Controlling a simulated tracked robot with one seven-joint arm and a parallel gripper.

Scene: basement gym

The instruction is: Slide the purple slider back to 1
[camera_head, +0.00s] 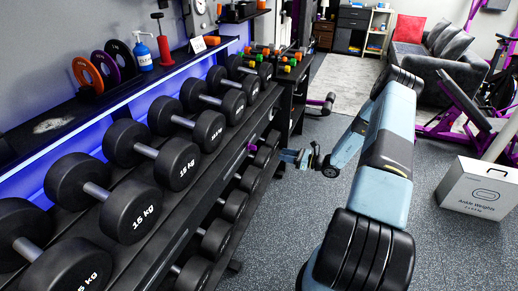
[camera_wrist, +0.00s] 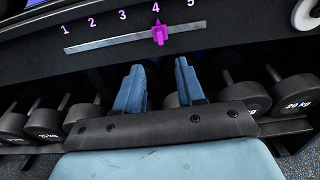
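The purple slider (camera_wrist: 159,34) sits on a pale horizontal track (camera_wrist: 110,42) in the wrist view. It stands under the number 4 on a scale marked 1 to 5, with 1 at the left end. My gripper (camera_wrist: 160,64) is open, with its two blue fingers apart and nothing between them. The fingertips are just below the slider in the picture, one to each side, and do not appear to touch it. In the head view my gripper (camera_head: 287,155) is beside the dumbbell rack, near a small purple part (camera_head: 250,148) that looks like the slider.
A rack (camera_head: 195,190) of black dumbbells runs along the left wall. Dumbbells (camera_wrist: 245,92) also lie behind my fingers in the wrist view. A white ankle-weights box (camera_head: 480,188) stands on the floor at right. Open floor lies between my arm and the rack.

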